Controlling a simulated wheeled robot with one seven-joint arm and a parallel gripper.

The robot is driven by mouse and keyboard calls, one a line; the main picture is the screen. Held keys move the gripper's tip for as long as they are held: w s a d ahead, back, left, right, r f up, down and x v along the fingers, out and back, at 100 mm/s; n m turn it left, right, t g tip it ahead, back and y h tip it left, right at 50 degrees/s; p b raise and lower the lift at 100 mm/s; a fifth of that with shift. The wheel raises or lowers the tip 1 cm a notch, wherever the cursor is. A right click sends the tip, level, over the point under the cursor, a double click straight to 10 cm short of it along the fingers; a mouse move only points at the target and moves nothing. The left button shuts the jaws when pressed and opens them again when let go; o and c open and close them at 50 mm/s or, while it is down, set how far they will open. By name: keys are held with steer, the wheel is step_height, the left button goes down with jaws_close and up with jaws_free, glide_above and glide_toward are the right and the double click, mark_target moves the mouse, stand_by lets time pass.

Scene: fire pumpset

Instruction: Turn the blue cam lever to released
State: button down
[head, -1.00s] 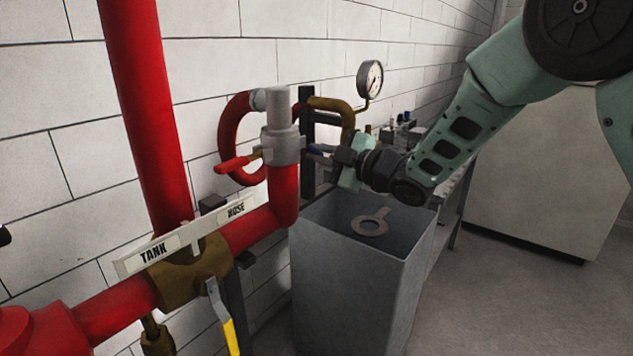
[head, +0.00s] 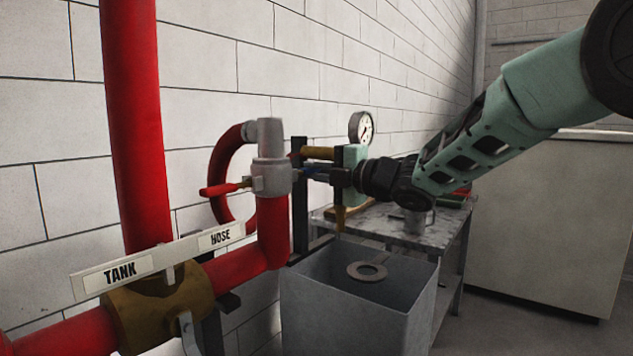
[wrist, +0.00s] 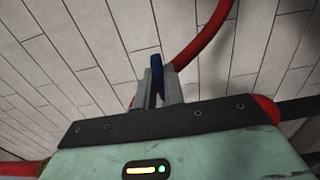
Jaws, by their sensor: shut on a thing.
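The blue cam lever (head: 316,169) shows as a short blue piece just right of the grey pipe fitting (head: 271,178) in the head view. In the wrist view the blue lever (wrist: 156,70) stands between the two grey fingers. My gripper (wrist: 158,88) is shut on it. In the head view my gripper (head: 334,177) reaches in from the right, level with the lever. My gripper hides part of the lever and the brass pipe (head: 318,153) behind it. The lever's pivot is too small to make out.
A red-handled valve (head: 220,189) sits left of the fitting. A pressure gauge (head: 361,127) is behind my gripper. Below stands an open grey bin (head: 345,315) with a flat ring (head: 366,271) inside. A side table (head: 385,228) and a pale cabinet (head: 545,220) are at right.

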stand_by(0.4)
steer(key=c, duration=1.8)
jaws_free()
steer(key=shift+o, duration=0.2)
steer(key=b+v, duration=0.1)
steer(key=v, duration=1.6)
steer(key=shift+b, duration=0.35)
steer(key=shift+s+d, duration=0.15)
